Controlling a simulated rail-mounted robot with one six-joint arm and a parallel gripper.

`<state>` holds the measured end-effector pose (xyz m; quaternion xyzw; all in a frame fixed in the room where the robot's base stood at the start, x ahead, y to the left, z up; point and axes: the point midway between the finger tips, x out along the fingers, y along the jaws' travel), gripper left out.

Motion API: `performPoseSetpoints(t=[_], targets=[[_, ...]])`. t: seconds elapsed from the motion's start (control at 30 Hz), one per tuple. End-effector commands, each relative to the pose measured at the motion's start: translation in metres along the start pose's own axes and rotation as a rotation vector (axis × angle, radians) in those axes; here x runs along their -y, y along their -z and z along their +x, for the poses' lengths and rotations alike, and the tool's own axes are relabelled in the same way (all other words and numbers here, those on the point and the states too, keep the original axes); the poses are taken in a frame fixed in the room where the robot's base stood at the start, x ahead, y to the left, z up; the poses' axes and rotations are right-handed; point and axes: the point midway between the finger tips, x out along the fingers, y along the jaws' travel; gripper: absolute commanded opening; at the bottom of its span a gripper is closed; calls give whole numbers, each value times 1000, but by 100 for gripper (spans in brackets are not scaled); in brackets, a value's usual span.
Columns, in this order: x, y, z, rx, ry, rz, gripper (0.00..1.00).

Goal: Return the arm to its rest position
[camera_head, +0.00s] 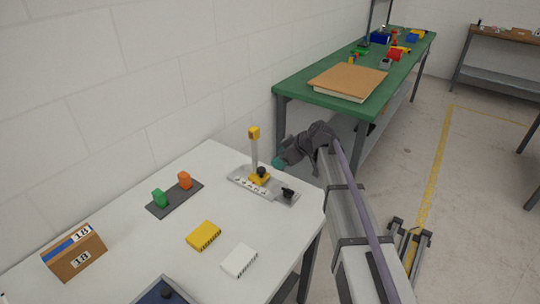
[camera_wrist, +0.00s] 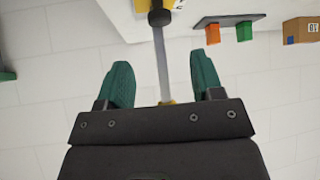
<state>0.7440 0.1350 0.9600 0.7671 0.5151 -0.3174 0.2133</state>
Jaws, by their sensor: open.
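My gripper (camera_head: 279,163) shows its teal fingertips at the right rear of the white table, just right of the upright device. My arm, dark and folded at the wrist, lies along the table's right side. In the wrist view my gripper (camera_wrist: 163,75) has its two teal fingers spread apart, with nothing held. The device, with a grey post and yellow head (camera_head: 254,133), stands on a metal base plate on the table. In the wrist view its post (camera_wrist: 161,58) appears upside down between the fingers, beyond them; the exact gap cannot be told.
The white table (camera_head: 225,270) holds a yellow block (camera_head: 204,235), a white block (camera_head: 239,260), a dark strip with green (camera_head: 159,197) and orange (camera_head: 184,180) pieces, and a cardboard box (camera_head: 75,251). A green workbench (camera_head: 300,87) stands behind. A block wall is left.

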Motion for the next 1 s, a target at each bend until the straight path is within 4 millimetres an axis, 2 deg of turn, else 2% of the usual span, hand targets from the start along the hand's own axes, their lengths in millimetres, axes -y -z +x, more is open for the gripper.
performPoseSetpoints(t=[0.03,0.1,0.43,0.57,0.67,0.7,0.8,0.9,1.0], targets=[[0,4,-12,0,-1,1,61],[0,2,-18,0,0,1,61],[0,-1,-18,1,0,7,61],[4,-8,-18,40,11,181,61],[50,-50,-35,213,-19,490,61],[77,-75,-49,310,-65,639,61],[139,-129,-87,510,-230,940,61],[185,-167,-121,635,-388,1103,61],[211,-186,-140,692,-460,1123,61]])
